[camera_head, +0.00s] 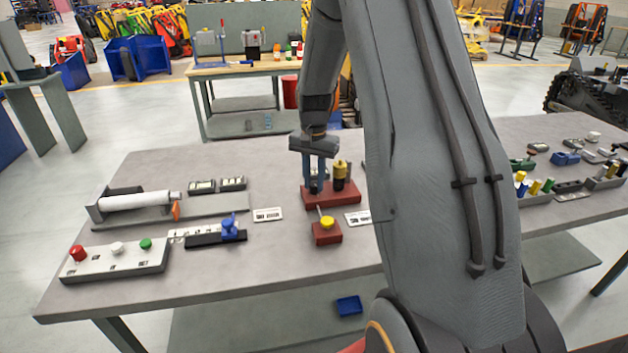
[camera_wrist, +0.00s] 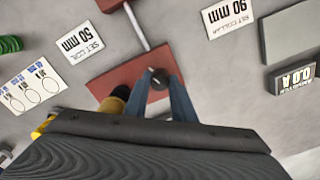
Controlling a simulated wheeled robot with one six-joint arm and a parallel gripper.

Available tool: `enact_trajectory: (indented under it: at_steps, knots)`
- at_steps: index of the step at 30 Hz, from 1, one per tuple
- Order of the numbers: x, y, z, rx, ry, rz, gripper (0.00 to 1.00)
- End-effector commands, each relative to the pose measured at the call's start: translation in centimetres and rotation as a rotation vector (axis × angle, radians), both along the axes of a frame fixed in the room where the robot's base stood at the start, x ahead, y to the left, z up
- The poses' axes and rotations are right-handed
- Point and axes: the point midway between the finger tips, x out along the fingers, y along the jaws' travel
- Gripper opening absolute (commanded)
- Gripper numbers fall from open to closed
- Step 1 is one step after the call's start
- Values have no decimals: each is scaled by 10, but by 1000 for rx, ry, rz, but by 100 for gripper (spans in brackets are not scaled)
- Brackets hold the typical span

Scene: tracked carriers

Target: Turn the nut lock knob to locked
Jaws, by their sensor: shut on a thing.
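My gripper (camera_head: 317,184) points down over a dark red base (camera_head: 345,197) near the middle of the table. In the wrist view its two blue-grey fingers (camera_wrist: 160,82) are closed on a small dark round knob (camera_wrist: 159,75) on the red base (camera_wrist: 104,73). This seems to be the nut lock knob, but no lock marking can be read. A black and yellow cylinder (camera_head: 340,175) stands on the same base, close beside the fingers; it also shows in the wrist view (camera_wrist: 113,101).
A smaller red block (camera_head: 327,236) with a yellow knob (camera_head: 327,222) and a thin rod stands in front. White cards (camera_head: 268,214) lie nearby. A panel with coloured buttons (camera_head: 115,259) and a roller fixture (camera_head: 133,203) are at left. Several small parts are at right.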

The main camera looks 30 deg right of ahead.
Motion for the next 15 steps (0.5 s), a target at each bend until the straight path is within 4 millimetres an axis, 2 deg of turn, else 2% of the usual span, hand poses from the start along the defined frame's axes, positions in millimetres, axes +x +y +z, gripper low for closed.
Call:
enact_trajectory:
  at_steps: [15]
  knots:
    - [0, -1, 1, 0, 0, 490, 1]
